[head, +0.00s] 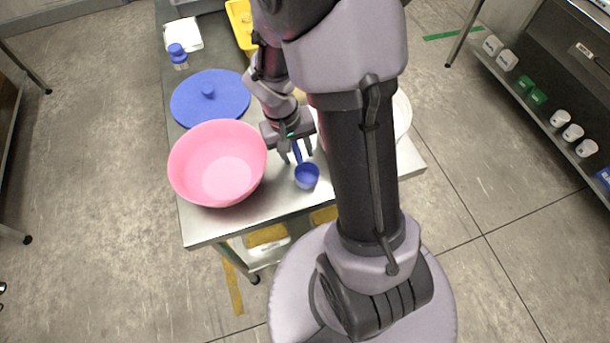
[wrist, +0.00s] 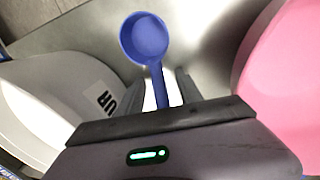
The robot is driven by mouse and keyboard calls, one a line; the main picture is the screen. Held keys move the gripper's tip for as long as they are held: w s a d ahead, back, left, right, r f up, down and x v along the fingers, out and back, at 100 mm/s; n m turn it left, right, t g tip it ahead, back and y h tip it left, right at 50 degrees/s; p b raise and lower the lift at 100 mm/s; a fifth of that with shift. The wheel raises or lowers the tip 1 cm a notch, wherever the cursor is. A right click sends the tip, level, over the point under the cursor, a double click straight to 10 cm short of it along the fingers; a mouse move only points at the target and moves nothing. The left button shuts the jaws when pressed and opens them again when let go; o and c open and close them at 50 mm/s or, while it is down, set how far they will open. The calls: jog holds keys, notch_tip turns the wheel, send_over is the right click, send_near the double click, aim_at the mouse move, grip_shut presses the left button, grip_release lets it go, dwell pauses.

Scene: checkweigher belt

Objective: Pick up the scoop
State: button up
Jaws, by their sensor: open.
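The blue scoop (head: 307,176) lies on the steel table between the pink bowl and my arm. Its round cup faces up, and its handle runs back under my gripper (head: 300,155). In the wrist view the scoop (wrist: 147,40) has its cup beyond the fingertips. Its handle passes between the two dark fingers of my gripper (wrist: 163,88), with a gap on each side. My gripper is open around the handle. The far end of the handle is hidden by the gripper body.
A pink bowl (head: 218,165) stands close left of my gripper. A white bowl (wrist: 45,105) stands on its other side, mostly hidden by my arm in the head view. A blue lid (head: 210,97), a blue-capped bottle (head: 177,56) and a yellow tray (head: 241,24) sit farther back.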

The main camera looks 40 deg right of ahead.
jog(key=shift+r, duration=0.15)
jog(key=shift+c, duration=0.6)
grip_shut()
